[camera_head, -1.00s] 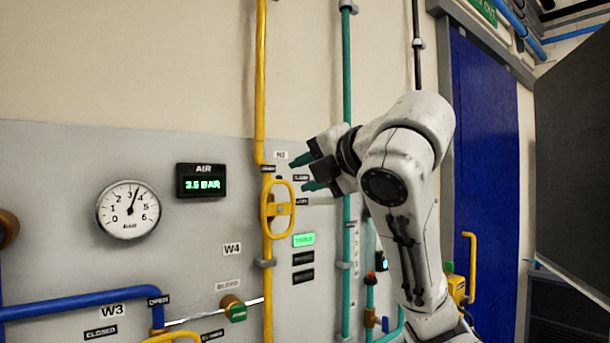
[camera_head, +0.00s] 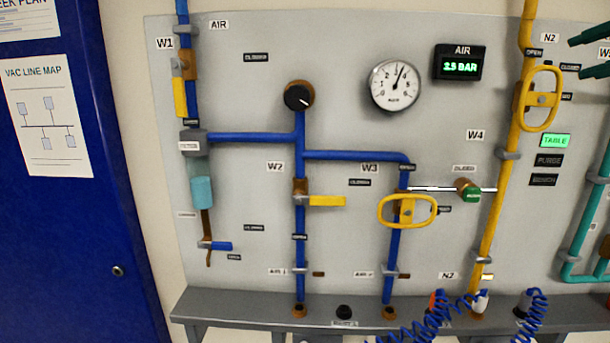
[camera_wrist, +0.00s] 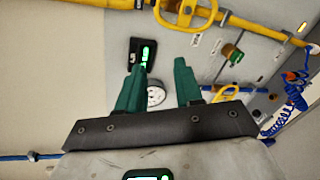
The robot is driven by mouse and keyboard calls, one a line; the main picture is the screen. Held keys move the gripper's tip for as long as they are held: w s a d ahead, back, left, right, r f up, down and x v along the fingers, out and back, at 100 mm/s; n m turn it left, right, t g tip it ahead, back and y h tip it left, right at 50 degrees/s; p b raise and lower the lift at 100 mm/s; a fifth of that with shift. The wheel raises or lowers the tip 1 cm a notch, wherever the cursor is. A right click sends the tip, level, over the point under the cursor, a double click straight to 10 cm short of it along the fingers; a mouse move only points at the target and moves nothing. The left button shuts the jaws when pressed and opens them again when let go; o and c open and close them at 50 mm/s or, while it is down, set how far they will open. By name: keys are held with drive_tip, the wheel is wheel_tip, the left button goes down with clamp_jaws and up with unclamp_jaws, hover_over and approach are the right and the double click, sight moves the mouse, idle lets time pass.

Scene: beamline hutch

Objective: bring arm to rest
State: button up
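My gripper (camera_head: 590,55) shows only as two dark green fingertips at the right edge of the head view, in front of the panel; the rest of my arm is out of that view. In the wrist view my gripper (camera_wrist: 160,60) has its two green fingers spread apart with nothing held between them. The round pressure gauge (camera_wrist: 156,96) and the AIR display (camera_wrist: 143,54) show behind the fingers, and no contact with them is visible.
A grey panel (camera_head: 240,100) carries blue pipes (camera_head: 250,137), a yellow pipe (camera_head: 500,185) with an oval handle (camera_head: 541,99), and a gauge (camera_head: 395,85). A ledge (camera_head: 250,308) with blue coiled hoses (camera_head: 430,320) runs below. A blue door (camera_head: 50,240) stands at left.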

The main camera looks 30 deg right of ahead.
drive_tip(key=w+f+m+y, duration=0.2)
drive_tip(key=w+f+m, duration=0.15)
drive_tip(key=f, duration=0.45)
drive_tip(key=w+f+m+y, duration=0.2)
drive_tip(key=w+f, duration=0.3)
drive_tip(key=f, duration=0.3)
drive_tip(key=w+a+f+m+g+y, duration=0.25)
drive_tip(key=a+f, duration=0.25)
drive_tip(key=f, duration=0.7)
drive_tip(key=w+a+f+m+g+y, duration=0.1)
drive_tip(key=a+f+m, duration=0.3)
drive_tip(key=f, duration=0.7)
drive_tip(key=s+a+f+m+g, duration=0.1)
drive_tip(key=s+a+f+g, duration=0.1)
drive_tip(key=s+a+f, duration=0.45)
drive_tip(key=s+a+f+m+g+y, duration=0.1)
drive_tip(key=s+a+f+g, duration=0.15)
drive_tip(key=f, duration=0.75)
drive_tip(key=s+a+f+m+g, duration=0.2)
drive_tip(key=s+a+f, duration=0.25)
drive_tip(key=f, duration=0.35)
drive_tip(key=s+a+f+g, duration=0.2)
drive_tip(key=s+f, duration=0.3)
drive_tip(key=s, duration=0.5)
drive_tip(key=shift+f+m+h, duration=0.3)
drive_tip(key=shift+m+h, duration=0.05)
drive_tip(key=shift+m, duration=0.05)
